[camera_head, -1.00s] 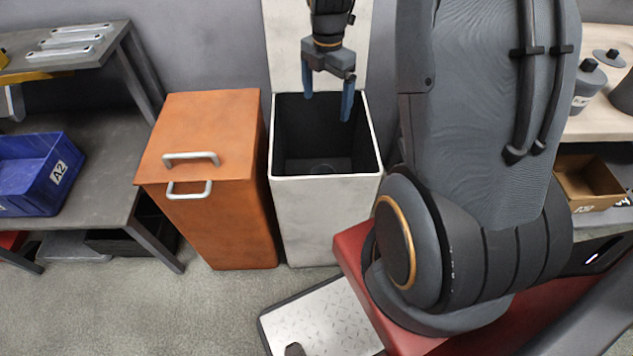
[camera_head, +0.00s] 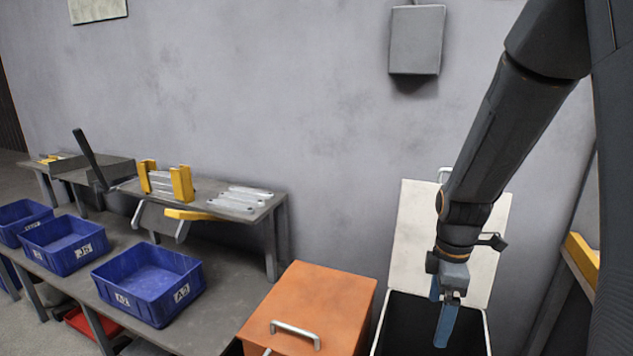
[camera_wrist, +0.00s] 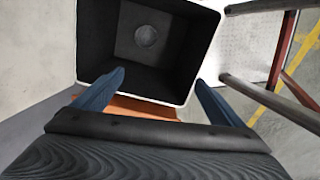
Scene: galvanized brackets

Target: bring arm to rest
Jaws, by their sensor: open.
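My gripper (camera_head: 443,311) is open, its blue fingers pointing down over the mouth of an open white bin (camera_head: 377,340) with a dark inside. The bin's white lid (camera_head: 412,235) stands raised against the wall behind. In the wrist view my gripper (camera_wrist: 160,95) has nothing between its spread fingers. The bin's white rim (camera_wrist: 187,103) and dark inside lie beyond the fingers, and a small round thing (camera_wrist: 147,37) shows at the bottom, too unclear to name.
A closed orange bin (camera_head: 322,300) with a metal handle stands left of the white bin. Further left, a grey workbench (camera_head: 205,325) bears several blue crates (camera_head: 150,318); its upper shelf (camera_head: 240,213) holds metal brackets. A grey box (camera_head: 416,40) hangs on the wall.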

